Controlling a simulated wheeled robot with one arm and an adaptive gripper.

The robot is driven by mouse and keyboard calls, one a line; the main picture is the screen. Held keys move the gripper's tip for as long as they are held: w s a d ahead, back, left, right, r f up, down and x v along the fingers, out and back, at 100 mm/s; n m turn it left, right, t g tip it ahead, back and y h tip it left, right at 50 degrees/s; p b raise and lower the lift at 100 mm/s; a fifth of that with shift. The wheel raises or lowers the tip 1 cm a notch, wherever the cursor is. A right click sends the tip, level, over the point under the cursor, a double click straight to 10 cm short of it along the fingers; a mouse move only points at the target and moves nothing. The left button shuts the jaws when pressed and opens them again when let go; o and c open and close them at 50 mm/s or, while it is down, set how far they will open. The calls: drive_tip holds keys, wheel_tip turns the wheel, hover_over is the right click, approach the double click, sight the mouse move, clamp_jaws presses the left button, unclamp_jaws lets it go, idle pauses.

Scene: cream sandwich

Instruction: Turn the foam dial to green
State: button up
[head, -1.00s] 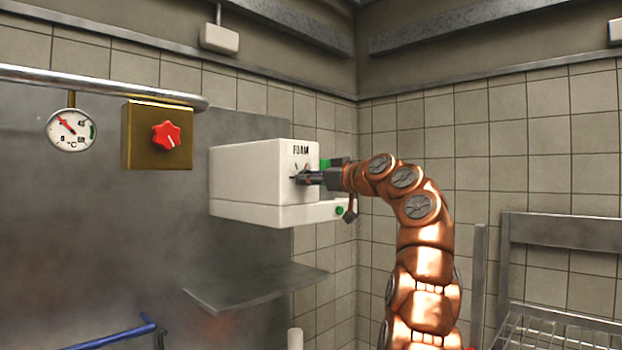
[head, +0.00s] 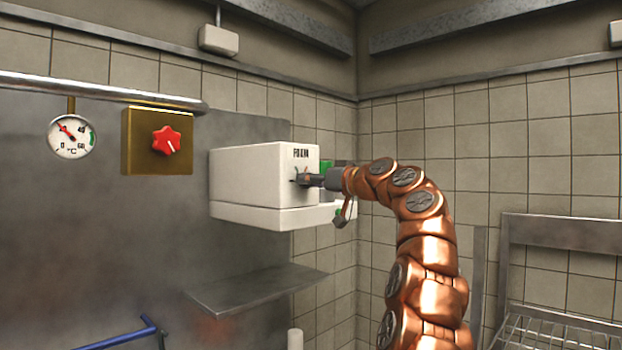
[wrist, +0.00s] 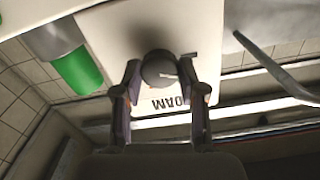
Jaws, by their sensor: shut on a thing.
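The foam dial (wrist: 158,67) is a round dark grey knob with a pale pointer line, on the front of a white box (head: 245,180) lettered FOAM. In the wrist view the lettering is upside down, and the pointer line points to the picture's right. My gripper (wrist: 160,72) is shut on the dial, one finger on each side. In the head view my gripper (head: 306,179) reaches the box front from the right and hides most of the dial. No green mark on the dial's scale can be made out.
A green-and-grey cylinder (wrist: 78,68) is beside the box front. A brass box with a red star knob (head: 166,140) and a round thermometer (head: 72,136) are on the left. A metal shelf (head: 255,288) is below the white box. A wire rack (head: 560,335) stands at lower right.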

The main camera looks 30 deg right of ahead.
drive_tip(key=m+p, duration=0.4)
drive_tip(key=m, duration=0.3)
drive_tip(key=shift+m, duration=0.3)
idle(0.4)
drive_tip(key=o, duration=1.1)
drive_tip(key=shift+o, duration=0.2)
